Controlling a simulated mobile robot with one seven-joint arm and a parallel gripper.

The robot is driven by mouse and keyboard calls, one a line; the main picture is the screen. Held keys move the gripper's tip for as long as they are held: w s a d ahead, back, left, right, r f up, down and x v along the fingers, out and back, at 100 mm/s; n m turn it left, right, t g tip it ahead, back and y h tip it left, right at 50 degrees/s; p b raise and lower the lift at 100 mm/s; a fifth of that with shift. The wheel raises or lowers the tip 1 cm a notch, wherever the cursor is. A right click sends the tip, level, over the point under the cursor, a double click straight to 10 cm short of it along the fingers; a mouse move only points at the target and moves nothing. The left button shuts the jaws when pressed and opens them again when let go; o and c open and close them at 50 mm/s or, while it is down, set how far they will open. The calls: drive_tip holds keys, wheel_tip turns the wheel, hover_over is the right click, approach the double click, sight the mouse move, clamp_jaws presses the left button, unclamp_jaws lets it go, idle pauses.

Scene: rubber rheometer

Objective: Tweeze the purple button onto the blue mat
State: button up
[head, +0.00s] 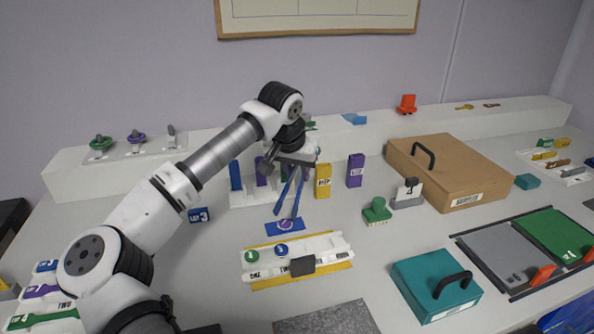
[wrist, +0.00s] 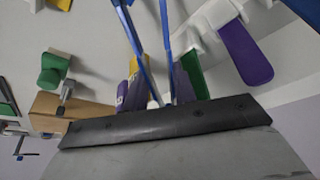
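The blue mat (head: 272,230) lies flat on the bench behind the white button strip. The purple button (head: 287,223) appears to lie on the mat, a small round piece with a pale mark. My gripper (head: 294,160) is above the mat, shut on blue tweezers (head: 300,190) that point down. The tweezers' two legs (wrist: 132,38) stand apart, with their lower ends just over or at the mat beside the button. Whether they touch the button I cannot tell. In the wrist view the tips run out of frame, and the mat and button do not show.
The white strip (head: 320,247) on a yellow base carries a green button (head: 252,256) and a blue button (head: 281,250). Yellow (head: 323,181) and purple (head: 355,170) blocks stand behind right. A green brush-like piece (head: 376,210), cardboard box (head: 450,165) and teal box (head: 435,284) are to the right.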

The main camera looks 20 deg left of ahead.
wheel_tip(320, 180, up, 10)
drive_tip(key=p, duration=0.7)
